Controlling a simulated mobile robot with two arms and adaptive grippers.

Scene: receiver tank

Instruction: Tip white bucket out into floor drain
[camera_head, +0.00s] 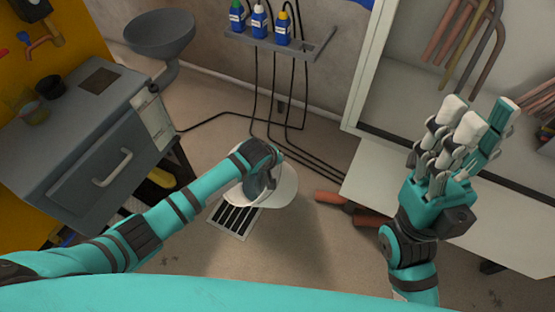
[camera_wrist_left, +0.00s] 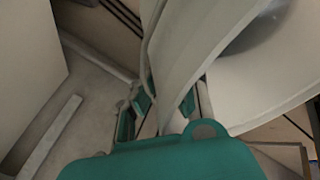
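The white bucket (camera_head: 287,188) is low in the middle of the head view, right by the slatted floor drain (camera_head: 236,220). It overlaps the drain's upper part in this view; I cannot tell its exact height or tilt. My left gripper (camera_head: 262,182) is at the bucket, and its wrist hides part of it. In the left wrist view the bucket's pale wall (camera_wrist_left: 190,55) passes between the teal fingers of my left gripper (camera_wrist_left: 165,105), which are closed on it. The bucket's contents are not clear. My right gripper (camera_head: 465,125) is empty, fingers extended and apart, over the bench.
A grey cabinet (camera_head: 75,140) stands at the left. A grey basin (camera_head: 160,35) and a shelf of bottles (camera_head: 280,42) are on the back wall. Black cables (camera_head: 300,150) run down to the floor. A pale bench (camera_head: 500,215) is at the right, with orange-red pieces (camera_head: 345,205) beside it.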

